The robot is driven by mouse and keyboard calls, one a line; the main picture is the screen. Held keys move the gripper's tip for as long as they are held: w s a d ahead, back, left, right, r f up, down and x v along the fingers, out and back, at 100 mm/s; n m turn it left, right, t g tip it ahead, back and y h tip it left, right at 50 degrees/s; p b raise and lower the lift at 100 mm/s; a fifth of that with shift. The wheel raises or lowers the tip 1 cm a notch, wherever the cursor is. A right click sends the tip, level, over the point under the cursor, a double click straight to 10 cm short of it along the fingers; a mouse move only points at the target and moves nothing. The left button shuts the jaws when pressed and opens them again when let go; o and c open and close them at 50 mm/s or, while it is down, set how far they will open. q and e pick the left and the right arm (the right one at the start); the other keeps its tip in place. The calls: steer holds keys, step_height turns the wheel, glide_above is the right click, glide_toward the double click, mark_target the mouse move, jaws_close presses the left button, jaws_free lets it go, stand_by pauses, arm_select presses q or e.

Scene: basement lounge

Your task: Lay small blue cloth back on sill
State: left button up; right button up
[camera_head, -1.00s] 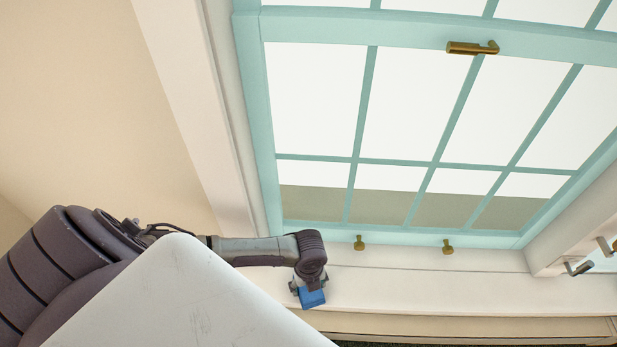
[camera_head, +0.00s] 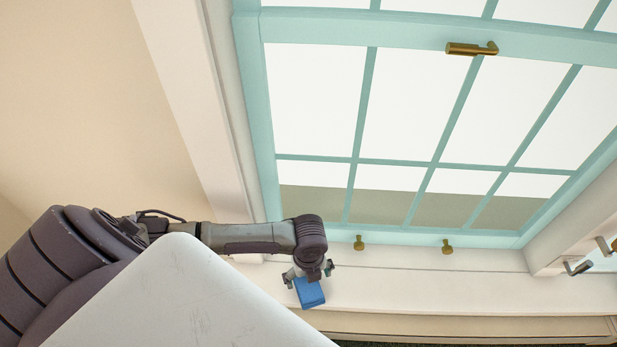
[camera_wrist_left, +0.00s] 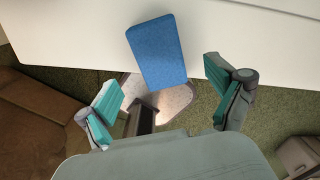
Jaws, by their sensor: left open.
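The small blue cloth (camera_head: 309,292) lies on the white window sill (camera_head: 430,291), near its left end and front edge. In the left wrist view the cloth (camera_wrist_left: 157,51) is a flat blue rectangle on the sill (camera_wrist_left: 70,32), its near end reaching past the sill's edge. My left gripper (camera_head: 308,274) is just above and behind the cloth in the head view. In the wrist view its teal-padded fingers (camera_wrist_left: 163,95) are spread wide, either side of the cloth's near end and apart from it. My right gripper is not in view.
The teal-framed window (camera_head: 410,235) rises behind the sill, with brass knobs (camera_head: 447,247) at its base. The sill is clear to the right of the cloth. In the wrist view, a brown sofa (camera_wrist_left: 40,120) and green carpet (camera_wrist_left: 270,100) lie below.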

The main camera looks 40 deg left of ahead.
mark_target(308, 286)
arm_select(q)
step_height(308, 286, up, 6)
steer(key=shift+r, duration=0.15)
steer(key=shift+s, duration=0.1)
stand_by(0.5)
